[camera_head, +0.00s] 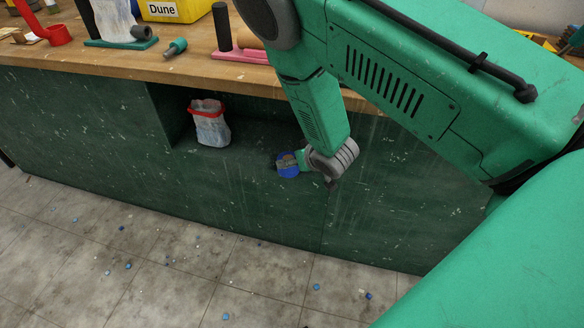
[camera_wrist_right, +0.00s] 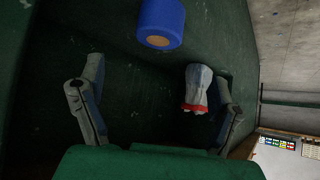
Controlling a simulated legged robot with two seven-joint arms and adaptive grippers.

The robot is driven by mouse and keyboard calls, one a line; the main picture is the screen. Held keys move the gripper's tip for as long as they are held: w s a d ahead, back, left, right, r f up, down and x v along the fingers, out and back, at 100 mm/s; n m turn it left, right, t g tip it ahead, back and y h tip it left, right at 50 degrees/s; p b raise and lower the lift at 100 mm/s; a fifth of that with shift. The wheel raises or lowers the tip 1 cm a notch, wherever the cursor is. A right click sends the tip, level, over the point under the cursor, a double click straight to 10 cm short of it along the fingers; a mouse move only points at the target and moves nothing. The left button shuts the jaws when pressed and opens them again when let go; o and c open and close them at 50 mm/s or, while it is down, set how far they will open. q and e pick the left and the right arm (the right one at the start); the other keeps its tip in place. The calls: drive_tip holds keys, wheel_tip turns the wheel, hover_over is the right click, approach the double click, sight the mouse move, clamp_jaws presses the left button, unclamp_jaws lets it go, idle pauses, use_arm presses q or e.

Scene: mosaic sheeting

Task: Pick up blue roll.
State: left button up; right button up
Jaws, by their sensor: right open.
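The blue roll (camera_head: 287,172) is in the recess in the front of the green workbench in the head view, partly hidden by my right gripper (camera_head: 292,159). In the right wrist view the blue roll (camera_wrist_right: 161,20) is at the top middle, with its brown core end facing the camera. My right gripper (camera_wrist_right: 160,78) is open there, its two fingers spread wide with nothing between them. The roll appears beyond the fingertips, roughly in line with the gap. I cannot tell whether any finger touches it. My left gripper is not in view.
A white bag with a red rim (camera_head: 209,124) stands in the recess left of the roll; it also shows near the right finger in the wrist view (camera_wrist_right: 197,88). The wooden worktop (camera_head: 110,62) above holds several tools and a yellow box (camera_head: 175,10). Small blue bits lie on the floor.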

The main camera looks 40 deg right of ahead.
drive_tip(key=x, duration=0.2)
drive_tip(key=b+x, duration=0.1)
drive_tip(key=x, duration=0.2)
drive_tip(key=d+b+x, duration=0.1)
drive_tip(key=x, duration=0.2)
drive_tip(key=shift+s+f, duration=0.2)
drive_tip(key=shift+s, duration=0.1)
drive_tip(key=shift+w+a+f+b, duration=0.1)
drive_tip(key=shift+w+f+b, duration=0.1)
drive_tip(key=shift+w+b, duration=0.2)
drive_tip(key=x, duration=0.1)
drive_tip(key=b+x, duration=0.1)
drive_tip(key=x, duration=0.1)
drive_tip(key=b+x, duration=0.1)
drive_tip(key=shift+a+f, duration=0.3)
drive_tip(key=shift+w+d+f, duration=0.15)
drive_tip(key=shift+w+f, duration=0.05)
drive_tip(key=shift+w, duration=0.15)
drive_tip(key=shift+r, duration=0.1)
drive_tip(key=c, duration=1.4)
